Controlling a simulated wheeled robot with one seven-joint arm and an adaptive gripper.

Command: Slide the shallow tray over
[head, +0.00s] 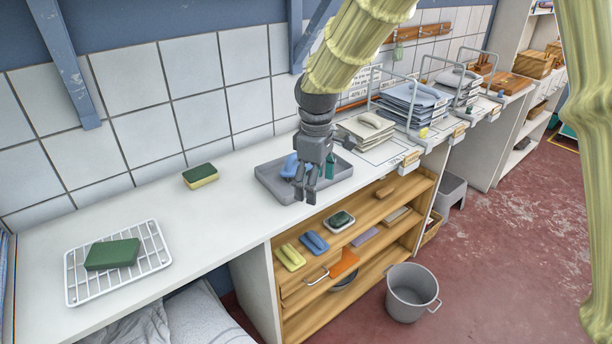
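The shallow grey tray (272,185) lies on the white counter, right of the middle in the head view. A blue item (289,167) and a teal item (330,169) are in it, partly hidden by my gripper. My gripper (305,195) points down at the tray's front side, its fingertips overlapping the front wall in the picture. I cannot tell if they touch it. The fingers look slightly apart, but their opening is unclear at this size.
A green-and-yellow sponge (200,176) lies left of the tray, and a white wire rack (152,240) holds a green pad (112,254). Folded cloth stacks (366,134) stand to the right. Wooden shelves (385,208) and a grey bucket (408,299) are below. The counter between tray and rack is mostly clear.

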